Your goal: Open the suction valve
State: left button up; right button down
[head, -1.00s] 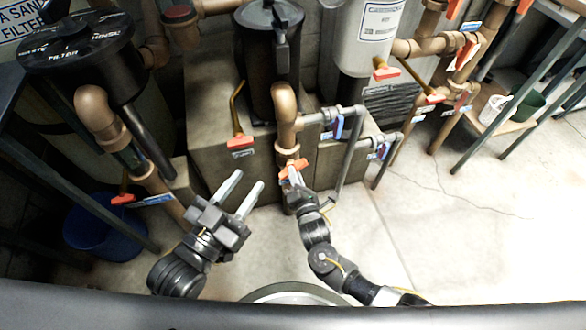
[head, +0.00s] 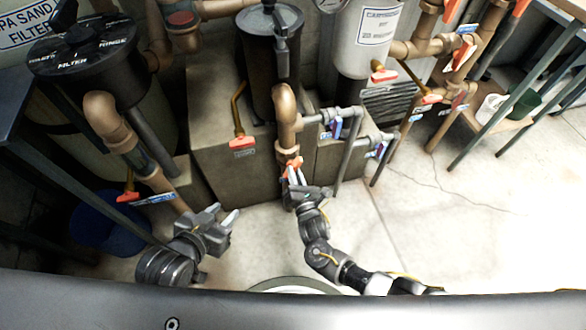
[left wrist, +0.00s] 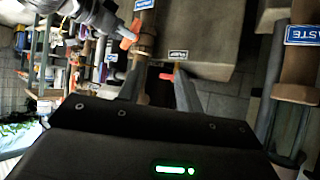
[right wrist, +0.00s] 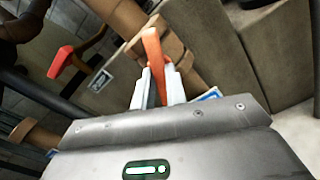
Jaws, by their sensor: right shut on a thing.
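An orange valve handle (head: 291,166) sits on the copper pipe (head: 288,110) at the centre of the head view. My right gripper (head: 294,177) is shut on this handle. In the right wrist view the handle (right wrist: 153,55) stands between the two fingers of my right gripper (right wrist: 158,88). A blue-edged label (right wrist: 210,95) beside it is mostly hidden by the gripper, and I cannot read it. My left gripper (head: 223,217) is open and empty, low and to the left of that handle. Its parted fingers (left wrist: 160,92) show in the left wrist view.
Other orange handles sit at the left pipe (head: 128,197), the grey block (head: 242,143) and the upper right (head: 384,76). Blue-handled valves (head: 337,128) are on grey pipes right of the centre pipe. A blue bucket (head: 97,222) stands at left. The floor (head: 450,210) at right is clear.

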jog(key=n+p, duration=0.2)
jog(key=n, duration=0.4)
jog(key=shift+n+p, duration=0.3)
jog(key=shift+p, duration=0.05)
jog(key=c, duration=1.3)
grip_release()
pick_arm(q)
jog(key=s+a+f+n+g+y, duration=0.1)
jog(key=s+a+f+g+y, duration=0.2)
jog(key=s, duration=0.6)
jog(key=a+f+g, duration=0.2)
jog(key=a+g, duration=0.1)
jog(key=g, duration=0.1)
jog(key=shift+a+n, duration=0.4)
jog(key=shift+s, duration=0.1)
notch_tip(320, 180, up, 4)
jog(key=p, duration=0.3)
jog(key=shift+d+f+p, duration=0.1)
jog(key=shift+f+p, duration=0.1)
jog(key=shift+p, duration=0.15)
pick_arm(e)
jog(key=v, duration=0.7)
